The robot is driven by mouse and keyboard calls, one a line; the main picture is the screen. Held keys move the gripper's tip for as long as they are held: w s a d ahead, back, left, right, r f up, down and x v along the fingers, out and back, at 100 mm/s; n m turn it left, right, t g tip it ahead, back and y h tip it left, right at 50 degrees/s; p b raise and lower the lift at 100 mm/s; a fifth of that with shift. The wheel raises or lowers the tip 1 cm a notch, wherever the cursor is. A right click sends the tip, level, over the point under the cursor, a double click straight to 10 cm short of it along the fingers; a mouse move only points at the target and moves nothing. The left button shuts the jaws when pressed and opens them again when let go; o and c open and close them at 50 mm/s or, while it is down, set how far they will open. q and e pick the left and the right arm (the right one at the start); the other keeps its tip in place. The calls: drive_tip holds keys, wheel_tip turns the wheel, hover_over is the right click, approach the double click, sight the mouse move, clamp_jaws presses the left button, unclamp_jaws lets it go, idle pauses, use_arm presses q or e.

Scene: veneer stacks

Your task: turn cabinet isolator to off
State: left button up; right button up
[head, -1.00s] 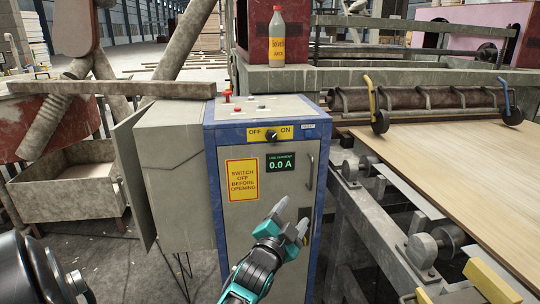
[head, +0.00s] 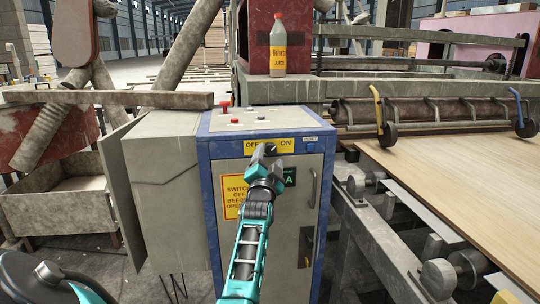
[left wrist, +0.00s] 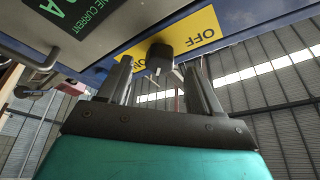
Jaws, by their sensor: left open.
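The cabinet isolator is a black rotary knob (head: 271,149) on a yellow OFF/ON plate (head: 288,145) at the top of the cabinet front. It also shows in the left wrist view (left wrist: 160,58), where the lettering is upside down. In the head view my gripper partly covers it, and I cannot tell its exact setting. My left gripper (head: 264,165) is just in front of the plate. In the left wrist view its open fingers (left wrist: 155,70) stand on either side of the knob, with gaps visible and nothing clamped. My right gripper is not in view.
The blue-edged grey cabinet (head: 206,210) has a door handle (head: 313,188) at right and a red button (head: 225,106) on top. A bottle (head: 278,45) stands behind. A roller conveyor with a veneer sheet (head: 450,180) is at right, a grey box (head: 165,190) at left.

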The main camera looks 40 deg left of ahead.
sight(270, 151)
use_arm(q)
drive_tip(key=shift+x, duration=1.1)
drive_tip(key=shift+w+a+r, duration=0.15)
drive_tip(key=shift+w+a, duration=0.1)
drive_tip(key=shift+w, duration=0.15)
drive_tip(key=shift+c, duration=0.3)
drive_tip(key=c, duration=1)
